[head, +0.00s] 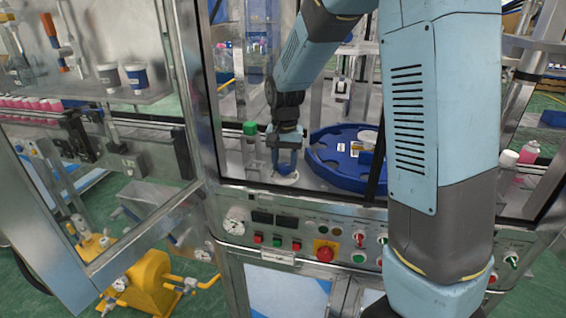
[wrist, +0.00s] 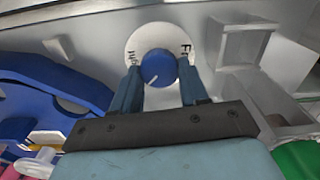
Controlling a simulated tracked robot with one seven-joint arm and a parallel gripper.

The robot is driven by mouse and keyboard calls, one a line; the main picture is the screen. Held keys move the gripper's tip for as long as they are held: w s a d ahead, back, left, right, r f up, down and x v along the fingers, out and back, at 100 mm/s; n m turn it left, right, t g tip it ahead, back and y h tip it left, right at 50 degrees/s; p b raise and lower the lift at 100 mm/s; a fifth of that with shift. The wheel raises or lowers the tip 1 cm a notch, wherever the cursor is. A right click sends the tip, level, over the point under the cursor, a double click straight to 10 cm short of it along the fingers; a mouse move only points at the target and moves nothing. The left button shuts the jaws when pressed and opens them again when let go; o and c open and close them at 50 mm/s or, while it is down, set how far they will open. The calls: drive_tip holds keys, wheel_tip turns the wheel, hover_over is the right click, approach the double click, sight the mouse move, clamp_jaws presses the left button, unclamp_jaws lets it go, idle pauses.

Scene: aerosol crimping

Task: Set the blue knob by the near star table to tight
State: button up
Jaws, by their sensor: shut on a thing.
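The blue knob (wrist: 158,67) sits on a round white dial plate (wrist: 139,42) in the wrist view. Its pale pointer line runs toward the lower left of that picture. Dark lettering shows at the plate's left and right, partly covered and too blurred to read fully. My gripper (wrist: 158,72) is shut on the knob, with one blue finger on each side. In the head view my gripper (head: 286,160) reaches down to the white plate (head: 287,178), and the knob is hidden there. The blue star table (head: 322,170) lies just to the right.
A green-topped block (head: 250,129) stands to the left of my gripper. The machine's metal frame posts surround the opening. A control panel (head: 262,228) with a red emergency button (head: 325,252) runs along the front. Pink bottles stand at the left and right.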

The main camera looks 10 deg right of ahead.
sight(284, 165)
drive_tip(key=shift+w+r, duration=0.1)
drive_tip(key=o, duration=1.1)
drive_tip(key=shift+c, duration=0.2)
wheel_tip(284, 165, up, 14)
drive_tip(key=shift+f, duration=0.25)
